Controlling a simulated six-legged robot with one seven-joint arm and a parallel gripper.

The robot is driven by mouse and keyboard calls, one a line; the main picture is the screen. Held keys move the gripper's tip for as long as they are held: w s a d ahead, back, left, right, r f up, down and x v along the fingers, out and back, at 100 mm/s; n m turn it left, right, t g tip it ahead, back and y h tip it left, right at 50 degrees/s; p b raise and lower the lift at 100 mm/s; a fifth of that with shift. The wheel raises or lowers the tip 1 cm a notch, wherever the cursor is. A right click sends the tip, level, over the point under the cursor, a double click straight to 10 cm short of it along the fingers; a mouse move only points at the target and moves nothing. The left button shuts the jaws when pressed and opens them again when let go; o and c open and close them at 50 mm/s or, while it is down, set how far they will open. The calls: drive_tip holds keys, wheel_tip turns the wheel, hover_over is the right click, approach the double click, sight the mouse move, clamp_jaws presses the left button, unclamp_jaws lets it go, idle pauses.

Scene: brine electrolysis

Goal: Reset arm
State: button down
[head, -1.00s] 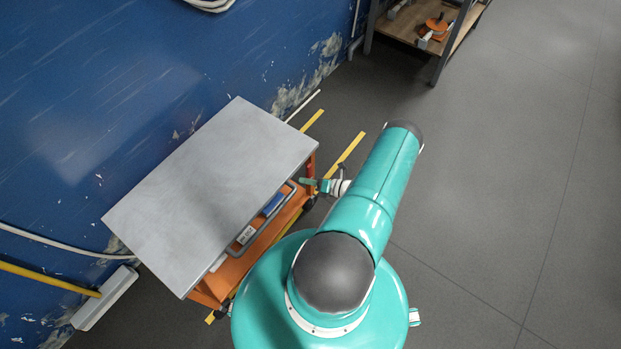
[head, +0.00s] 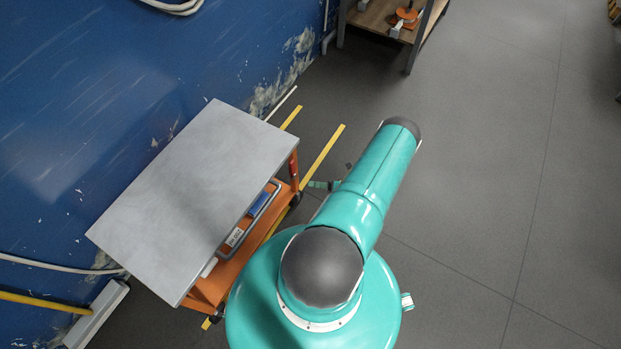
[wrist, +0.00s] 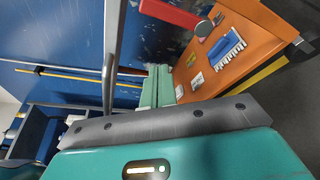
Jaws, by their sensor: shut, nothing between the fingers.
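My arm (head: 365,190) reaches up and to the right in the head view, beside the orange cart. The head view does not clearly show my gripper. In the wrist view, my gripper (wrist: 157,86) has its two teal fingers together with nothing between them.
The cart's bare grey top (head: 180,195) stands left of my arm, near the blue wall (head: 80,90). A blue item (head: 259,203) lies below the top. A wooden shelf unit (head: 375,20) stands at the back. Open grey floor (head: 490,170) lies to the right.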

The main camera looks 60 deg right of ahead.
idle(0.3)
drive_tip(key=w+a+r+n+g+y, duration=0.2)
drive_tip(key=w+r+n+g, duration=0.45)
drive_tip(key=r, duration=0.65)
drive_tip(key=w+a+r+n+g+y, duration=0.25)
drive_tip(key=w+r+n, duration=0.65)
drive_tip(key=r, duration=0.5)
drive_tip(key=w+a+r+n+g+h, duration=0.25)
drive_tip(key=a+r+n, duration=0.4)
drive_tip(key=r, duration=0.35)
drive_tip(key=s+a+r+n+g+h, duration=0.2)
drive_tip(key=s+a+r+n+h, duration=0.15)
drive_tip(key=a+r+n, duration=1)
drive_tip(key=s+a+r+n+t+h, duration=0.3)
drive_tip(key=s+a+r+n+t, duration=0.1)
drive_tip(key=s+a+r+n, duration=0.4)
drive_tip(key=s+a+r, duration=0.2)
drive_tip(key=a+r, duration=0.1)
drive_tip(key=r, duration=0.1)
drive_tip(key=shift+s+a+r+h, duration=0.2)
drive_tip(key=shift+s+a+h, duration=0.1)
drive_tip(key=shift+s+h, duration=0.05)
